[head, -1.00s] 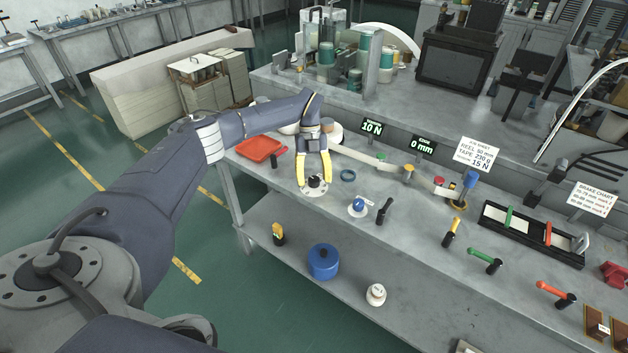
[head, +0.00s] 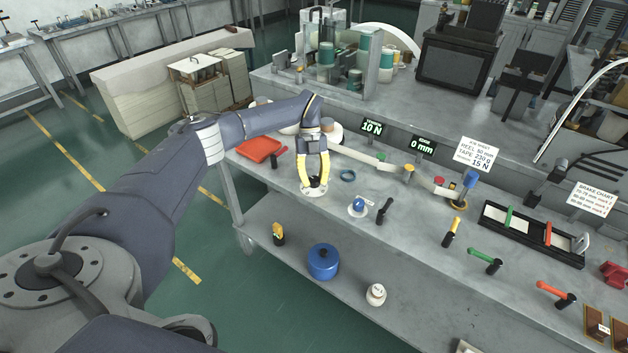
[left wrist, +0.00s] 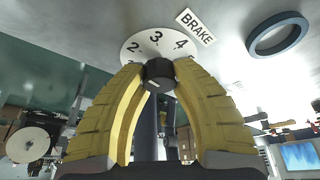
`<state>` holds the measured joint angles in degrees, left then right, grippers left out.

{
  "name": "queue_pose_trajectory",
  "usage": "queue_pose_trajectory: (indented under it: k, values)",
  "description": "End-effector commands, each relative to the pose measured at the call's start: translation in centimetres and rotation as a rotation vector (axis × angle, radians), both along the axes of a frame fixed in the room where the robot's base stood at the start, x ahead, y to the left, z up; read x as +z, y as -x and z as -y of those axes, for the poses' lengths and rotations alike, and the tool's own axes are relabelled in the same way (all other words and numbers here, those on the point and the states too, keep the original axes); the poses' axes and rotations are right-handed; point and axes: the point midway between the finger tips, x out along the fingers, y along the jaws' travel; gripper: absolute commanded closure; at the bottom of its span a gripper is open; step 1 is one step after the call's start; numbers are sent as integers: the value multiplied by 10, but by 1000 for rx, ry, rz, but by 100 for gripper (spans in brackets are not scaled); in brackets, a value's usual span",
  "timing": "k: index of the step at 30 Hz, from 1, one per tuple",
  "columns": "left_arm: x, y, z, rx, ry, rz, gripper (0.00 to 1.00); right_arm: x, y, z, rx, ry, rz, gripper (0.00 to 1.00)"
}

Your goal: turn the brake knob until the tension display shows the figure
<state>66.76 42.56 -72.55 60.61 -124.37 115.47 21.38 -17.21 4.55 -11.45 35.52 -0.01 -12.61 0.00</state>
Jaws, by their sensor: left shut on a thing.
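My left gripper (head: 315,183) has its yellow fingers shut on the black brake knob. In the left wrist view the brake knob (left wrist: 158,75) sits between the fingertips, in front of a white dial (left wrist: 132,47) with figures 2, 3 and 4 showing. A BRAKE label (left wrist: 195,26) is beside the dial. The rest of the dial is hidden by the fingers. A job sheet card (head: 478,155) reads reel 50 mm, tape 230 g and 15 N. My right gripper is not in view.
A second display (head: 423,147) reads 0 mm. A brake chart card (head: 592,198) stands at the right.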

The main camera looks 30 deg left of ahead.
Motion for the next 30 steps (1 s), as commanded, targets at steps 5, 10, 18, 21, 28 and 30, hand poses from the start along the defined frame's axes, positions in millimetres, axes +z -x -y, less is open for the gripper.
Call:
queue_pose_trajectory:
  k: [5,10,18,21,28,30]
  values:
    - [0,0,0,-4,1,-2,100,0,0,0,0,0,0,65]
    - [0,0,1,-48,0,-3,100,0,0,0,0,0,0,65]
    - [-1,1,0,-83,1,-3,100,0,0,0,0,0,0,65]
    - [-1,1,0,-83,1,-3,71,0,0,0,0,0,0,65]
    - [0,1,0,-82,1,-2,44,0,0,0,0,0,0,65]
    - [0,1,0,-82,1,-2,44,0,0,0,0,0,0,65]
